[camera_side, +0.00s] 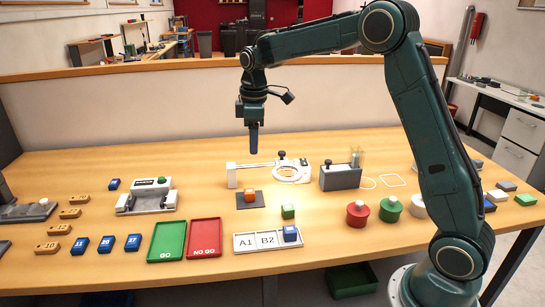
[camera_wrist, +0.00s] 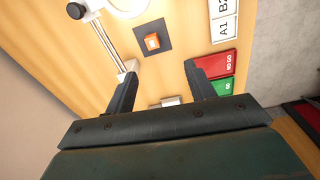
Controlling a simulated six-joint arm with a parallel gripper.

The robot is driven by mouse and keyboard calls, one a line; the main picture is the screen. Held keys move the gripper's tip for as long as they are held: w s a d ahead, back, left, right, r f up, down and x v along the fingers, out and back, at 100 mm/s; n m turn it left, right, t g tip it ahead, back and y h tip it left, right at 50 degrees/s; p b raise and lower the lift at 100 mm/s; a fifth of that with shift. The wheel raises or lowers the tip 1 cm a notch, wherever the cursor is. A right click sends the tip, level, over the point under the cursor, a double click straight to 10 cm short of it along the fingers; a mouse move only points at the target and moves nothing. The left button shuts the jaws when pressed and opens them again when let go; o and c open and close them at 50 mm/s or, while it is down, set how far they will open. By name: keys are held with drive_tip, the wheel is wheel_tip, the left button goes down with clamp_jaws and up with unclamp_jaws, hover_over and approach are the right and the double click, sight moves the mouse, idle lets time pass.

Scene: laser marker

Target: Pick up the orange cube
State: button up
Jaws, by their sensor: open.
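The orange cube (camera_side: 249,195) sits on a dark square pad (camera_side: 240,204) on the wooden table. In the wrist view the cube (camera_wrist: 152,42) lies on the pad (camera_wrist: 165,48), beyond my fingertips and between their lines. My gripper (camera_side: 254,154) hangs above the table, fingers pointing down, higher than the cube and apart from it. In the wrist view my gripper (camera_wrist: 163,78) shows its two fingers spread with nothing between them.
A white fixture with a ring (camera_side: 292,172) stands just behind the pad. Green (camera_side: 168,240) and red (camera_side: 205,239) trays lie in front left.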

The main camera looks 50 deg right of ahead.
drive_tip(key=n, duration=0.1)
hover_over(251, 190)
drive_tip(key=shift+g, duration=0.3)
wheel_tip(251, 190, down, 4)
drive_tip(key=shift+f, duration=0.1)
drive_tip(key=shift+f, duration=4.25)
drive_tip(key=shift+f, duration=0.1)
drive_tip(key=shift+a+f, duration=0.1)
drive_tip(key=shift+f, duration=2.35)
drive_tip(key=shift+c, duration=0.4)
drive_tip(key=c, duration=1.1)
drive_tip(key=shift+o, duration=0.2)
drive_tip(key=shift+r, duration=0.1)
